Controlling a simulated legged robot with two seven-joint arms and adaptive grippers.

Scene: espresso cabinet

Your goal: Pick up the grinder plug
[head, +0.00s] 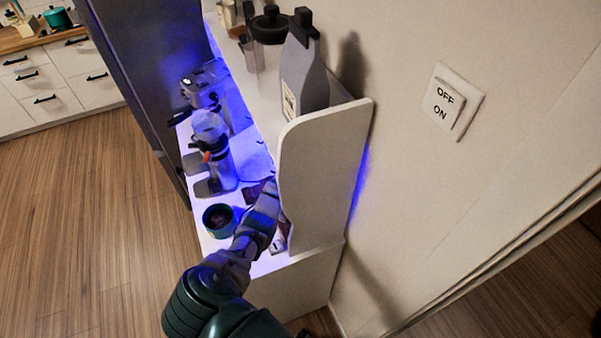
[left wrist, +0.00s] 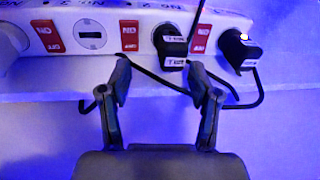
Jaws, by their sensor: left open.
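A white power strip (left wrist: 92,62) with red switches runs across the top of the left wrist view. A black plug with white labels (left wrist: 172,45) sits in it near the middle, and a second black plug (left wrist: 238,52) sits to its right. The label print is too blurred to tell which is the grinder plug. My left gripper (left wrist: 160,82) is open and empty, its fingertips just below the strip, with the middle plug ahead of the gap. In the head view my left gripper (head: 269,190) is over the counter, beside the side panel. My right gripper is not in view.
Black cables (left wrist: 148,73) loop below the strip near my fingertips. On the counter stand a teal cup (head: 219,220), a grinder-like machine (head: 214,150) and an espresso machine (head: 204,88). The white side panel (head: 325,175) stands close right of my gripper. A grey bag (head: 304,72) is on the shelf.

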